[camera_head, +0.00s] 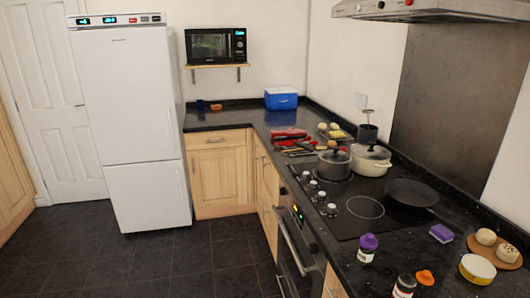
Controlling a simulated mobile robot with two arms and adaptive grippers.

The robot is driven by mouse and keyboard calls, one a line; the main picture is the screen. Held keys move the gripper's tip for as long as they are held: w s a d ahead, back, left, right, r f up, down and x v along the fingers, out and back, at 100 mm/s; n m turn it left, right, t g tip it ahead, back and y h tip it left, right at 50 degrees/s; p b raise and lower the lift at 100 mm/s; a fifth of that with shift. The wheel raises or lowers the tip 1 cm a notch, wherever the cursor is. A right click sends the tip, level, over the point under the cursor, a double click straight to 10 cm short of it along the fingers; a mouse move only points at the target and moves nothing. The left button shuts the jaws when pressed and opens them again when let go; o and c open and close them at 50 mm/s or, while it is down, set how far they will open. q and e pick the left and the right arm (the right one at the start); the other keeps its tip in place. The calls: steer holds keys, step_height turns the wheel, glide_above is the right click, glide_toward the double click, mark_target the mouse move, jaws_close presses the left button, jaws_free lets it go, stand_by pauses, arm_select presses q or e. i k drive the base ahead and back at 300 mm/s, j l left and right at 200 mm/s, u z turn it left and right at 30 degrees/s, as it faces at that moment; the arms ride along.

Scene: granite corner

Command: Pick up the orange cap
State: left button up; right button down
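A small orange cap (425,277) lies on the dark granite counter near the bottom of the head view. A dark jar with a pale band (404,286) stands just left of it, partly cut off by the bottom edge of the picture. A jar with a purple top (367,248) stands farther back and to the left. Neither of my grippers shows in this view.
A purple block (441,233), a yellow-and-white round tub (477,269) and a round wooden board (507,262) with pale buns stand right of the cap. Behind are a black pan (411,194), a dark lidded pot (334,162) and a cream pot (371,161).

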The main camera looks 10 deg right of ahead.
mark_target(425, 277)
steer(key=z, duration=1.35)
